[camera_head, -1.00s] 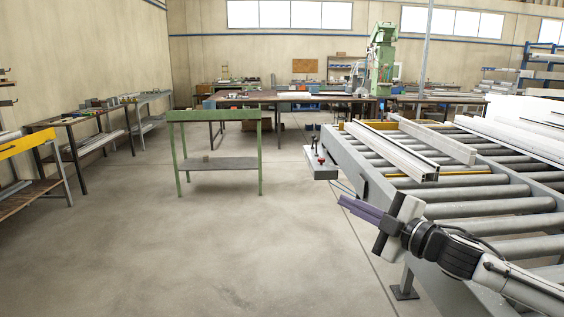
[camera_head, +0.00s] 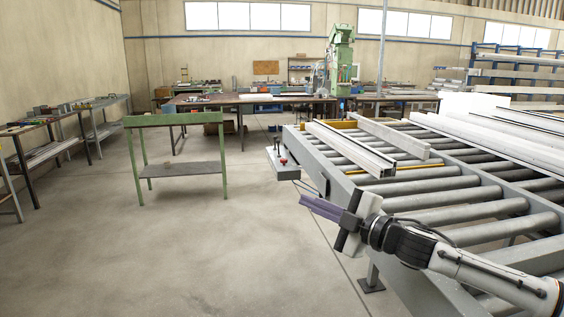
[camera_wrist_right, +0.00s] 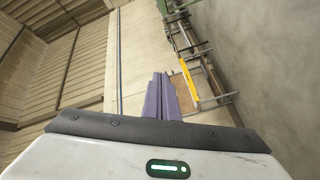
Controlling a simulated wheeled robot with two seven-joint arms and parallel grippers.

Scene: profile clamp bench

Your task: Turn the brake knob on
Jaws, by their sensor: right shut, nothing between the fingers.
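The shut fingers (camera_wrist_right: 161,96) also show in the right wrist view, where the knob is not visible. My left gripper is out of view.
The roller table (camera_head: 470,205) fills the right side, with long metal profiles (camera_head: 350,150) on it. A green bench (camera_head: 175,170) stands to the left. The floor (camera_head: 180,250) between them is clear. Work tables stand along the walls.

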